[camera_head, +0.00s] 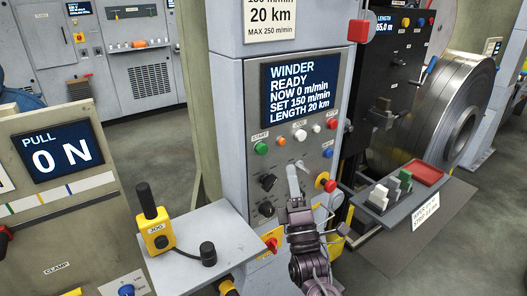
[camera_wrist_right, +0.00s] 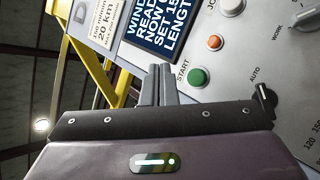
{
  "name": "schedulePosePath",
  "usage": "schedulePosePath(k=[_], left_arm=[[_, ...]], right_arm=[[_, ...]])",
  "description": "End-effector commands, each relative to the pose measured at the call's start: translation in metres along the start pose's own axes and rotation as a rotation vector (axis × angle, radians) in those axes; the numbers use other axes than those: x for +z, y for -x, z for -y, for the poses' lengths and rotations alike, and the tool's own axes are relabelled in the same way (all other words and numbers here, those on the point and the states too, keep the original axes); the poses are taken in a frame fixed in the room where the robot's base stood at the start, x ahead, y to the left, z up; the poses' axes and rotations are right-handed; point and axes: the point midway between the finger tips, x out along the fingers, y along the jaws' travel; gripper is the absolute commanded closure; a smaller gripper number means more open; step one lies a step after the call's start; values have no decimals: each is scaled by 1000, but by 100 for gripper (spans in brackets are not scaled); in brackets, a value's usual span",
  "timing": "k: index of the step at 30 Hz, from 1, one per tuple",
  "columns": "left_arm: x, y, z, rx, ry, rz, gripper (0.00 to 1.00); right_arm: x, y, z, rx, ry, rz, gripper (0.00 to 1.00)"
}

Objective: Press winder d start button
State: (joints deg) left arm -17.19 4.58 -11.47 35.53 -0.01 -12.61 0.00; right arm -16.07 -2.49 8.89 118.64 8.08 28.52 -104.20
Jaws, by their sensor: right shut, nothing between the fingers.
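The winder panel (camera_head: 290,170) stands in the middle of the head view, with a display (camera_head: 300,86) reading WINDER READY, NOW 0 m/min. The green START button (camera_head: 261,148) sits at the left below the display. It also shows in the right wrist view as a green button (camera_wrist_right: 198,76) labelled START. My right gripper (camera_head: 295,172) is in front of the panel, below and right of the green button in the head view. Its fingers (camera_wrist_right: 158,88) are shut and empty, and appear left of the button in the wrist view. My left gripper is not in view.
An orange button (camera_head: 282,141), a white button (camera_head: 316,128) and a red button (camera_head: 332,124) share the row. A red emergency knob (camera_head: 330,185) and black dials (camera_head: 268,182) sit lower.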

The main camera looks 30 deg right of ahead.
Motion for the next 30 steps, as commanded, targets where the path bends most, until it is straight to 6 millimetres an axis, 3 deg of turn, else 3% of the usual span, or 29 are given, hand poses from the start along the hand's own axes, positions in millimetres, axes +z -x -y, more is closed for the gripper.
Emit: schedulePosePath(k=[15, 30], left_arm=[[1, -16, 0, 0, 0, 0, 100], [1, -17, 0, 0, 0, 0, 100]], right_arm=[[-34, -46, 33, 3, -1, -1, 100], [-38, -53, 38, 1, 0, -1, 100]])
